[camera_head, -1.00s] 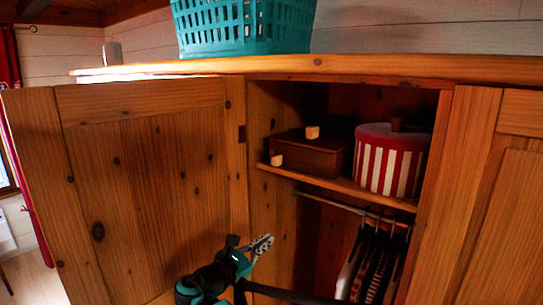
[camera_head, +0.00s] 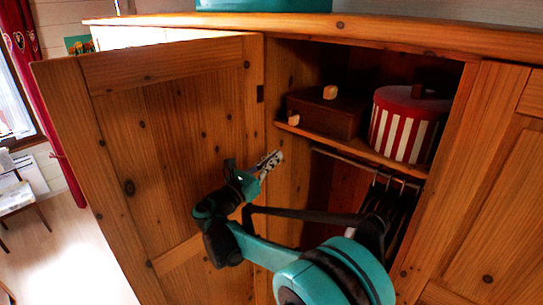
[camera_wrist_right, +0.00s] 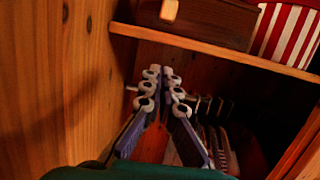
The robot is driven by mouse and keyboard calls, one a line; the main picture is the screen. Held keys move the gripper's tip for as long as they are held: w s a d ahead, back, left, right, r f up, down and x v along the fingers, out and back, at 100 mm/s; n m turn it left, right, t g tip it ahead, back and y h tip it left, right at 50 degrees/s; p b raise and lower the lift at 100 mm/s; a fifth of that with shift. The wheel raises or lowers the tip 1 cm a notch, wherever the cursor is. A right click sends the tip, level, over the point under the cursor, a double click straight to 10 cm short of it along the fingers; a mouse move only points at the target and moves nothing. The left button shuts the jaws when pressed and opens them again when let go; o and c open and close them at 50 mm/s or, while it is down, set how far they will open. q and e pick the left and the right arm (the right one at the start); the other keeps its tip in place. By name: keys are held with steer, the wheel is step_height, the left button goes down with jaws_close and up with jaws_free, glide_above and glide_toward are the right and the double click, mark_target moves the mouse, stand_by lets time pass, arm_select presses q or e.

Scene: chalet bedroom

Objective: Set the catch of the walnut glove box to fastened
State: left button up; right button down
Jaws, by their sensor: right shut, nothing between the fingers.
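The walnut glove box (camera_head: 322,120) is a dark brown box on the wardrobe shelf. One pale block (camera_head: 330,92) sits at its top and another (camera_head: 293,117) at its left front; I cannot tell how the catch is set. In the right wrist view the box (camera_wrist_right: 215,22) shows at the top, with a pale block (camera_wrist_right: 169,10) on its front. My right gripper (camera_head: 271,160) is shut and empty, below and left of the box, apart from it. In the wrist view its fingertips (camera_wrist_right: 160,72) are below the shelf edge. My left gripper is not in view.
A red-and-white striped round box (camera_head: 405,125) stands right of the glove box on the shelf (camera_head: 370,155). Below it are a rail (camera_head: 350,160) and hanging clothes. The open wardrobe door (camera_head: 170,150) stands at the left. A teal basket (camera_head: 262,5) is on top.

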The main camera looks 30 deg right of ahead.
mark_target(296, 130)
steer(key=w+d+r, duration=0.1)
steer(key=d, duration=0.1)
steer(key=d+r+p, duration=0.1)
steer(key=d+r, duration=0.1)
steer(key=w+d+r+p, duration=0.1)
steer(key=d, duration=0.1)
steer(key=shift+w+d+r, duration=0.1)
steer(key=shift+w+r, duration=0.2)
steer(key=shift+s+r, duration=0.1)
steer(key=shift+r, duration=0.3)
steer(key=shift+r+p, duration=0.1)
steer(key=shift+p, duration=0.25)
steer(key=shift+a+r+y+p, duration=0.1)
steer(key=shift+a+y+p, duration=0.1)
steer(key=shift+y+p, duration=0.15)
steer(key=shift+s+a+r+y+p, duration=0.1)
steer(key=shift+a+r+y+p, duration=0.15)
steer(key=shift+y+p, duration=0.35)
